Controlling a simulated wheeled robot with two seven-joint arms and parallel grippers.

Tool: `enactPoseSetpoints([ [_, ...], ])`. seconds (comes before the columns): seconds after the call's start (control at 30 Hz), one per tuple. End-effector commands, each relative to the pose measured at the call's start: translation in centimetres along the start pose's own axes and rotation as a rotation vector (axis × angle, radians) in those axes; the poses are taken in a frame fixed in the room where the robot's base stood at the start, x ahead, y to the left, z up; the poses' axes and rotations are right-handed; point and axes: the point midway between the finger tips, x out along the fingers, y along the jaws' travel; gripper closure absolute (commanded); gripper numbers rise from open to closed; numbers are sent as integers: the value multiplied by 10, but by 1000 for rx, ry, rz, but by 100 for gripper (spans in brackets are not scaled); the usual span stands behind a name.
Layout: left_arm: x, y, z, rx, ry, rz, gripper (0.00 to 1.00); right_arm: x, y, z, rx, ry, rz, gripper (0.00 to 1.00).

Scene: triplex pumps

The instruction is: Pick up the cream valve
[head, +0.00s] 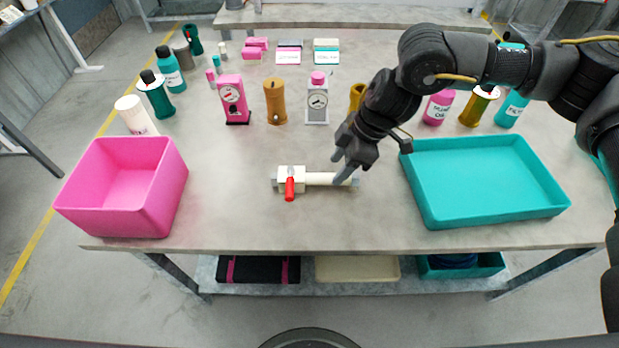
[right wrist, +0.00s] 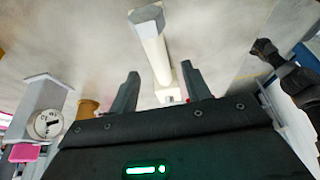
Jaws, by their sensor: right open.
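The cream valve (head: 316,179) lies on its side on the grey table, with a blocky body at left, a long pipe to the right and grey ends. A red handle (head: 290,190) points toward the front edge. My right gripper (head: 338,168) is open at the pipe's right part. In the right wrist view the valve's pipe (right wrist: 155,52) runs between the two spread fingers (right wrist: 160,69), with no clear contact on either side. The valve's body is partly hidden behind the gripper there.
A pink bin (head: 125,222) stands at left and a teal tray (head: 490,218) at right. Gauges, an orange cylinder (head: 275,103) and bottles stand behind the valve. The table around the valve, toward the front edge, is clear.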

Motion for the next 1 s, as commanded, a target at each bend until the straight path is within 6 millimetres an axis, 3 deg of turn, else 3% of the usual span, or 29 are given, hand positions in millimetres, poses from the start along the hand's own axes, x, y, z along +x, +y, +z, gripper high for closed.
enactPoseSetpoints([
  [0.3,0,0,0,0,0,0,100,43,0,1,0,-2,-2,52],
  [0.6,0,0,0,0,0,0,100,47,1,0,0,0,-1,52],
  [0.9,0,0,0,0,0,0,100,47,1,0,0,0,-1,91],
  [1.0,0,0,0,0,0,0,100,47,1,0,0,0,-1,100],
])
